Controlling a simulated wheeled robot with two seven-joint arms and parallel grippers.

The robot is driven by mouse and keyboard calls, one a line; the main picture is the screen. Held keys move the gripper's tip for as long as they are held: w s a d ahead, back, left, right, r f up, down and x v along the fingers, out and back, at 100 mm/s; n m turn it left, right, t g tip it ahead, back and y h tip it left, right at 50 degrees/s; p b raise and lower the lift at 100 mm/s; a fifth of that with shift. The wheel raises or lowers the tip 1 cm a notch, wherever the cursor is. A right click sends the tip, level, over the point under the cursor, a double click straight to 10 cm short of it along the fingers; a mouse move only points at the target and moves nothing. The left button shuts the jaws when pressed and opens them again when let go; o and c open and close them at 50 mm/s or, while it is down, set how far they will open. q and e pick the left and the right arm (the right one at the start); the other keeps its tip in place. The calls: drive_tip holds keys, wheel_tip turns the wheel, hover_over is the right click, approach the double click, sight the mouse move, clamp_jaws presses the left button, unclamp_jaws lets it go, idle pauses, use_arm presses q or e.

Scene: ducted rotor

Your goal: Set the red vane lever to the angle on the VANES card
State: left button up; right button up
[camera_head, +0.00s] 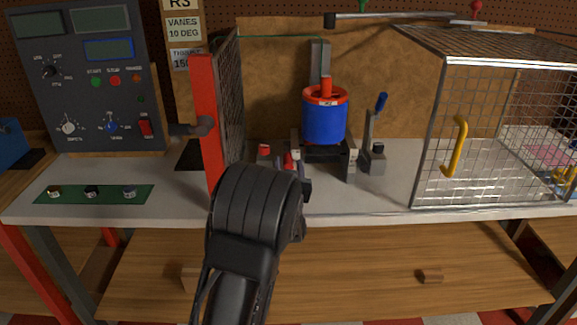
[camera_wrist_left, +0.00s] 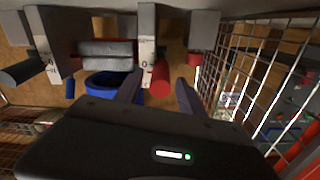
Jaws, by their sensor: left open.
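The red vane lever (camera_head: 288,160) stands beside a scale plate at the left of the blue and red ducted rotor (camera_head: 324,120). It also shows in the left wrist view (camera_wrist_left: 160,76), end-on between my fingers. My left gripper (camera_head: 303,186) is in front of it; in the wrist view the gripper (camera_wrist_left: 158,88) is open, one finger on each side of the lever. I cannot tell whether either finger touches it. The VANES card (camera_head: 183,28) reads 10 DEG. The lever's angle is too small to read. My right gripper is out of view.
A red post (camera_head: 205,130) with a mesh panel stands left of my arm. A mesh cage (camera_head: 500,130) with a yellow handle stands right. A blue-knobbed lever (camera_head: 378,125) stands right of the rotor. A control panel (camera_head: 85,80) is at the left. The bench front (camera_head: 370,200) is clear.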

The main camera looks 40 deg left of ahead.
use_arm(q)
clamp_jaws()
idle(0.4)
idle(0.9)
